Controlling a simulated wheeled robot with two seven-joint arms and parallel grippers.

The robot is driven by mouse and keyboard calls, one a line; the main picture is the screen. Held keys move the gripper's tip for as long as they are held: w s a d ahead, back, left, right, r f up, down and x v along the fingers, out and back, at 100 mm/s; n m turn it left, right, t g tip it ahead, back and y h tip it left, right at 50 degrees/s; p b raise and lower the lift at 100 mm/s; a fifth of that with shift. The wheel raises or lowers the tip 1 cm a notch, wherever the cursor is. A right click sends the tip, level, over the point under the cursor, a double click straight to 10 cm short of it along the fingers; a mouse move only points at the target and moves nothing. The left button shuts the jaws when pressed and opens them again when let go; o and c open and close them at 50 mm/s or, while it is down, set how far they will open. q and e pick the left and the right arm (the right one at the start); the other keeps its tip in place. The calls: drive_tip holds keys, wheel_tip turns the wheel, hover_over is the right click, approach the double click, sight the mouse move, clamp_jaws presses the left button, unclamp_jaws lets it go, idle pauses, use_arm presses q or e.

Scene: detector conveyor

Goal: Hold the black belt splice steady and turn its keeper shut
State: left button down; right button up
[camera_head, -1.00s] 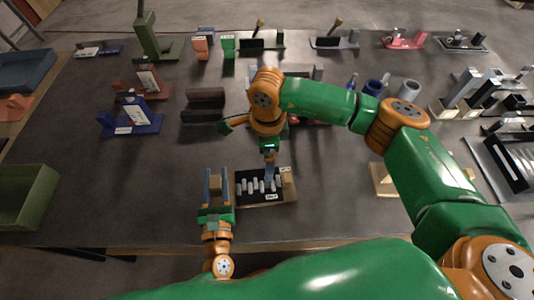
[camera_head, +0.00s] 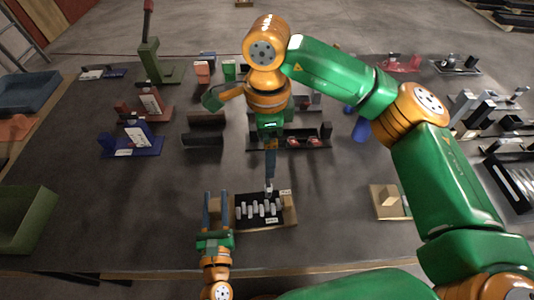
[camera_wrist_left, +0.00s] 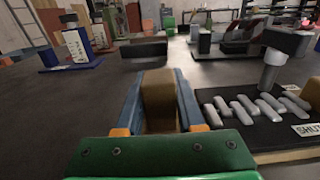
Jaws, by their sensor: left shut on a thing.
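The black belt splice (camera_head: 246,211) lies on a tan base at the front middle of the table, with several grey bars across it. It also shows at the right in the left wrist view (camera_wrist_left: 240,137). My left gripper (camera_head: 216,200) is shut on a tan block (camera_wrist_left: 159,103) at the splice's left side. My right gripper (camera_head: 269,182) points down at the splice's far edge. Its jaw gap and any contact with the post are unclear.
A dark tray with red parts (camera_head: 318,142) and black blocks (camera_head: 204,139) stand behind the splice. A blue stand (camera_head: 146,148) and a green bin (camera_head: 22,216) are at left.

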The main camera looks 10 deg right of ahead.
use_arm(q)
drive_tip(key=shift+c, duration=2.2)
unclamp_jaws()
